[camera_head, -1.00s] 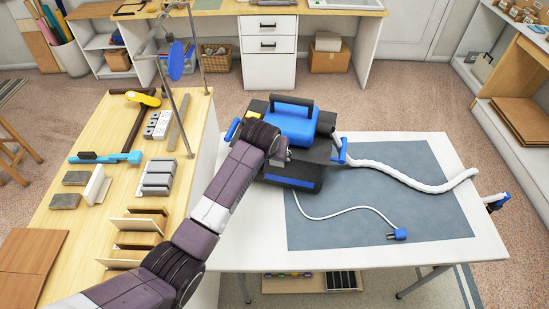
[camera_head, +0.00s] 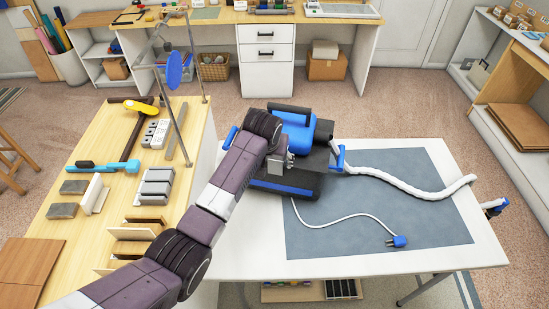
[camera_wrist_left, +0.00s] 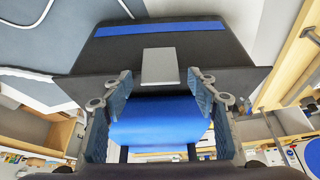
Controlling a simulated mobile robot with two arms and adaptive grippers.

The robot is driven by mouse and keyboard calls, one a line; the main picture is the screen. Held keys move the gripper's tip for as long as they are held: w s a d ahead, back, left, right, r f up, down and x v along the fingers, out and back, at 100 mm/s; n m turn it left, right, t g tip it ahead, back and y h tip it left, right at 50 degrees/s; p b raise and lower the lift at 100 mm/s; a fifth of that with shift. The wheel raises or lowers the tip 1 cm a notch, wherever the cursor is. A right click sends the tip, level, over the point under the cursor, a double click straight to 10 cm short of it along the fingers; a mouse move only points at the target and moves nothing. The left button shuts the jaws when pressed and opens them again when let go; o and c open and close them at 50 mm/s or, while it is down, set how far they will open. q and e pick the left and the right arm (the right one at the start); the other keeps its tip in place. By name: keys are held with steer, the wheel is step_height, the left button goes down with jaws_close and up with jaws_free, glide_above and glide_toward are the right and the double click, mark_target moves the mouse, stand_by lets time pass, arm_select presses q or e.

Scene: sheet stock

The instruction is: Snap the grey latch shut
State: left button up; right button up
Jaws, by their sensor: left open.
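The black and blue machine (camera_head: 320,160) stands on the white table, with a blue clip on each side. In the left wrist view its dark body (camera_wrist_left: 215,55) carries a blue stripe. A flat grey latch plate (camera_wrist_left: 160,66) lies against that body, between and just beyond my fingertips. My left gripper (camera_wrist_left: 158,84) is open, with one finger on each side and a blue rounded part (camera_wrist_left: 160,118) between the fingers. In the head view my left gripper (camera_head: 283,163) is over the machine's left front, and the arm hides part of the machine. Contact with the latch cannot be told.
A white hose (camera_head: 410,182) runs right from the machine, and a white cord ends in a blue plug (camera_head: 397,241) on the grey mat (camera_head: 340,240). The wooden bench (camera_head: 120,200) at left holds tools and blocks. The mat's right half is mostly clear.

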arm_select(q)
steer(key=v, duration=1.2)
